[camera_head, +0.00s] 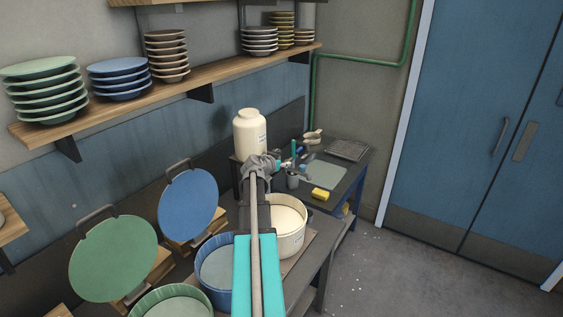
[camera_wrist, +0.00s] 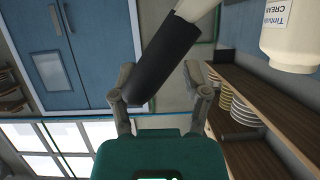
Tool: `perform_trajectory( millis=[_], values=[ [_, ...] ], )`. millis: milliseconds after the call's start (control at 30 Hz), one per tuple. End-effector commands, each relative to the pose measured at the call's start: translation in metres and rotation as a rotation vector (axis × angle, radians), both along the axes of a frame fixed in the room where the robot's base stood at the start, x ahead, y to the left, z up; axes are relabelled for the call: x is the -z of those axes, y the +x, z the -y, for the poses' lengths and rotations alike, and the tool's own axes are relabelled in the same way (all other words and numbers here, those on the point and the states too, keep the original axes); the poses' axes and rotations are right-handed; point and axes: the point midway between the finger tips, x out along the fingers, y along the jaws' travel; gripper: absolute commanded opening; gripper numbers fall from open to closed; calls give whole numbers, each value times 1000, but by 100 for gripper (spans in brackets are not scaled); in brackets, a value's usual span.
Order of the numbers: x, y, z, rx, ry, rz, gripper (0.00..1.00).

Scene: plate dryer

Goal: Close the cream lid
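The cream pot (camera_head: 291,227) stands open on the dark bench, right of my arm in the head view. The cream lid is not clearly seen there; my arm covers the area behind the pot. My gripper (camera_head: 261,164) is above and behind the pot, near the large cream jar. In the wrist view my gripper (camera_wrist: 160,85) has its fingers spread. A dark grey bar, possibly a handle (camera_wrist: 163,62), runs slanted between them, close to the left finger, with a pale piece at its upper end. I cannot tell whether they touch.
The blue lid (camera_head: 188,204) and green lid (camera_head: 113,258) stand raised behind their tubs on the left. A cream jar (camera_head: 249,132) stands behind my gripper. A side table holds a yellow sponge (camera_head: 320,194) and tools. Shelves of plates (camera_head: 123,78) hang above. Open floor lies right.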

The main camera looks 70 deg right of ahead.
Motion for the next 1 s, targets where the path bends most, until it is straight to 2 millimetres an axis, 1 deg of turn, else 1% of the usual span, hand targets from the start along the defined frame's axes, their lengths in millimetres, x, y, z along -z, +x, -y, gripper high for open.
perform_trajectory(
  millis=[200, 367, 1000],
  values=[
    [0, 1, 1, -2, 0, 1, 57],
    [-1, 1, -2, -2, 0, 1, 57],
    [-12, 4, -29, -1, 0, 0, 57]
  ],
)
